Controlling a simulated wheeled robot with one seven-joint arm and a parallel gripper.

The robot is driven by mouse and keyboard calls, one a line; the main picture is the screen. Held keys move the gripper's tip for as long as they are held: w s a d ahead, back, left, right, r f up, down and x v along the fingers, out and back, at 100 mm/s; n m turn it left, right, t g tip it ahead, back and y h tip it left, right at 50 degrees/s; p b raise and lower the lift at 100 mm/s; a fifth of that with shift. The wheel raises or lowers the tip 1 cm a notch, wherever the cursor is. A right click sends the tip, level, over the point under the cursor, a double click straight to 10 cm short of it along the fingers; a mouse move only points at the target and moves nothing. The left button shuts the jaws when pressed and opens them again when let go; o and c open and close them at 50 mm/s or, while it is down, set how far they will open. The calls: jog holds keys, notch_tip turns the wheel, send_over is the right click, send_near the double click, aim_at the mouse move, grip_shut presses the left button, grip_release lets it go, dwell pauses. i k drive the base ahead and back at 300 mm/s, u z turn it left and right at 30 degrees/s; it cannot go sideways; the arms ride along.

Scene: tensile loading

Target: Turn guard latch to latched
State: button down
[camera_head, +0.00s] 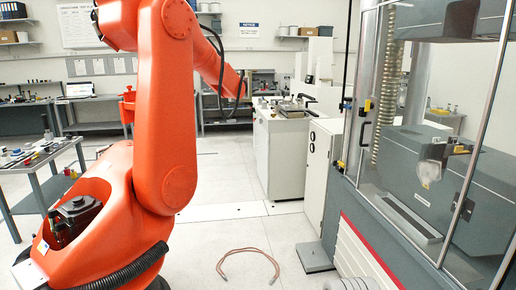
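Another small yellow and dark fitting (460,149) shows near the front guard frame. My gripper is not in view.
A large orange arm covers the left; I cannot tell whether it is mine. White cabinets (282,155) stand behind. The pale floor in the middle is mostly clear.

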aim_at(369, 105)
jog(key=u, duration=0.35)
jog(key=i, duration=1)
jog(key=u, duration=0.4)
jog(key=i, duration=1.6)
jog(key=z, duration=0.35)
